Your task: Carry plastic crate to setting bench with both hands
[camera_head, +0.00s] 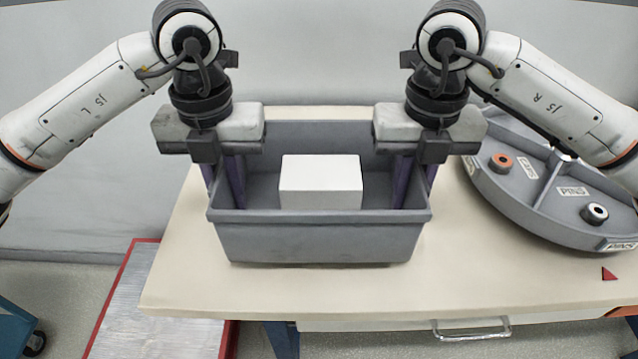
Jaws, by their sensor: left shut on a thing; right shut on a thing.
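The grey plastic crate (318,238) is at the middle of the picture, upright, over the cream-topped bench (220,293). I cannot tell whether its base touches the bench top. A white box (320,182) lies inside the crate. My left gripper (232,185) points down and is shut on the crate's left wall. My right gripper (405,185) points down and is shut on the crate's right wall. The gripper bodies hide parts of both side walls.
A round grey divided tray (520,207) labelled PINS stands at the right of the bench, close to my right arm. A red triangle (609,273) marks the right side. A red-edged metal platform (150,300) is at the lower left. The bench front has a drawer handle (471,328).

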